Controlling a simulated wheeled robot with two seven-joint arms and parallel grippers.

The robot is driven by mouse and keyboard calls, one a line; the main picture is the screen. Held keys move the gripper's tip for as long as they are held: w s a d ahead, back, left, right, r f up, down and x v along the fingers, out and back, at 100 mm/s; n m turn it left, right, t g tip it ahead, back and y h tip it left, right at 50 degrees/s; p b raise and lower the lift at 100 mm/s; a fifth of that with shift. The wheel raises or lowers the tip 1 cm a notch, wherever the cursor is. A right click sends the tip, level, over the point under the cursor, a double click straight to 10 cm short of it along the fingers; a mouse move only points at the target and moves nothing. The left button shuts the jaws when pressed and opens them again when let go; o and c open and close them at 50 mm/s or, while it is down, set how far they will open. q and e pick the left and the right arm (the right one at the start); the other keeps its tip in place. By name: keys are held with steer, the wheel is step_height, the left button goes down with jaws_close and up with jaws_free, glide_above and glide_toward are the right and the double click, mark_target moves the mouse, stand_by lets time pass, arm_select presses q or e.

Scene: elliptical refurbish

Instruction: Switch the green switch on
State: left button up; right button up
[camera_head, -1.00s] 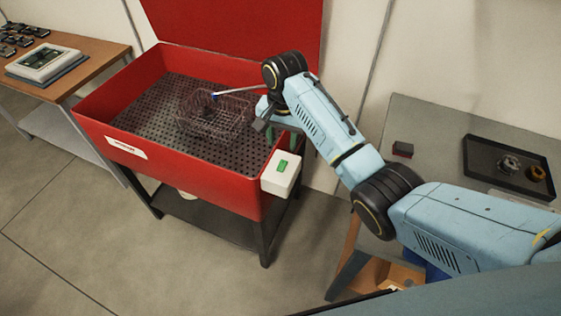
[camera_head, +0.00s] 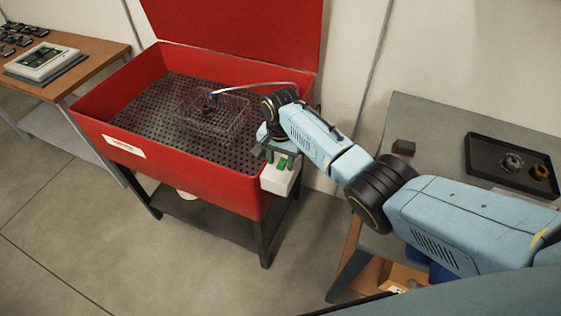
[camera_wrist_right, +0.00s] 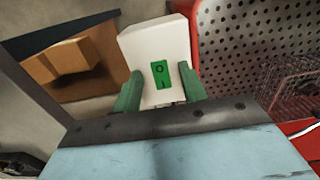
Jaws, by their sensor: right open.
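The green switch (camera_wrist_right: 160,74) is a small rocker marked O and I on a white box (camera_wrist_right: 152,42). The white box (camera_head: 279,180) is fixed to the front right corner of the red washing station (camera_head: 175,174). My right gripper (camera_head: 279,163) is just above the box. In the right wrist view its two green fingers (camera_wrist_right: 160,84) are open, one to each side of the switch, with nothing between them being held. In the head view the gripper hides most of the switch. I cannot tell whether the fingers touch the box. My left gripper is not in view.
A wire basket (camera_head: 214,118) stands on the perforated floor of the red station, with a thin hose (camera_head: 255,86) above it. A grey table (camera_head: 440,130) at right bears a black tray (camera_head: 508,166). A wooden table (camera_head: 75,58) stands at left.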

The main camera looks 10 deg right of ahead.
steer(key=shift+f, duration=0.3)
jaws_close()
steer(key=shift+w+d+g+y+b, duration=0.15)
steer(key=shift+g+y+b, duration=0.15)
steer(key=shift+g+b, duration=0.15)
steer(key=g+y+b, duration=0.1)
steer(key=b, duration=0.2)
steer(key=shift+w+d+f, duration=0.15)
steer(key=shift+w, duration=0.05)
steer(key=shift+r+g+b, duration=0.2)
steer(key=shift+g+b, duration=0.25)
steer(key=shift+b, duration=0.2)
